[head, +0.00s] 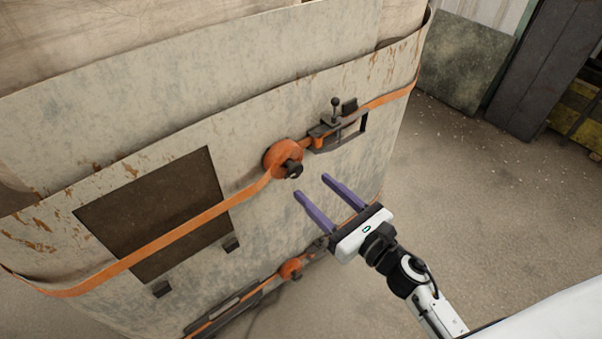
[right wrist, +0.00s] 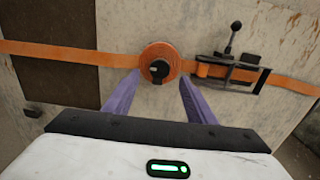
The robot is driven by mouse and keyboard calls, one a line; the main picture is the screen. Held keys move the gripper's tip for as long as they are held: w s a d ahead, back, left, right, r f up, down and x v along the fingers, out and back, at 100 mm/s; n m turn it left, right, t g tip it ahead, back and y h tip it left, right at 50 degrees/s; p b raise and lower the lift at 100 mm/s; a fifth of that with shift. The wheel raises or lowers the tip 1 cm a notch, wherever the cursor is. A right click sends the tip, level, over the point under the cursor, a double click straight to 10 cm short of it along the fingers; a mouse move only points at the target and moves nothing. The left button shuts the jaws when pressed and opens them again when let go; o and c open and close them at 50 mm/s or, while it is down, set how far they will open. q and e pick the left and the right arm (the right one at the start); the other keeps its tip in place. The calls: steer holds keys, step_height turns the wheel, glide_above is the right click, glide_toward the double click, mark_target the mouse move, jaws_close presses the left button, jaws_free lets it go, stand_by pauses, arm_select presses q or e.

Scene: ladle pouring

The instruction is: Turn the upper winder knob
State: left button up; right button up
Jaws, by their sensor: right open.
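The upper winder is an orange strap reel with a dark knob (head: 292,169) at its centre, on the side of a large worn pale container (head: 270,125). In the right wrist view the knob (right wrist: 159,70) sits ahead, between the lines of the two fingers. My right gripper (head: 311,185) is open and empty, its purple fingers pointing at the container just below and right of the knob in the head view. I see no contact between the fingers and the knob. My left gripper is not in view.
An orange strap (head: 180,228) runs across the container through a metal buckle with a lever (head: 335,120) right of the knob. A lower winder (head: 291,268) sits beneath. Dark panels (head: 465,60) stand at the back right. The floor (head: 480,210) right of the container is clear.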

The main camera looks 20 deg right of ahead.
mark_target(297, 172)
steer(key=x, duration=0.5)
steer(key=shift+w+a, duration=0.1)
steer(key=shift+w, duration=0.15)
steer(key=shift+w+a, duration=0.15)
steer(key=shift+w, duration=0.2)
steer(key=c, duration=1)
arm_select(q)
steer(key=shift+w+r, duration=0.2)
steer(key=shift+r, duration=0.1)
arm_select(e)
steer(key=shift+c, duration=0.2)
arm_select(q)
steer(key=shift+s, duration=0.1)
arm_select(e)
steer(key=shift+m, duration=0.3)
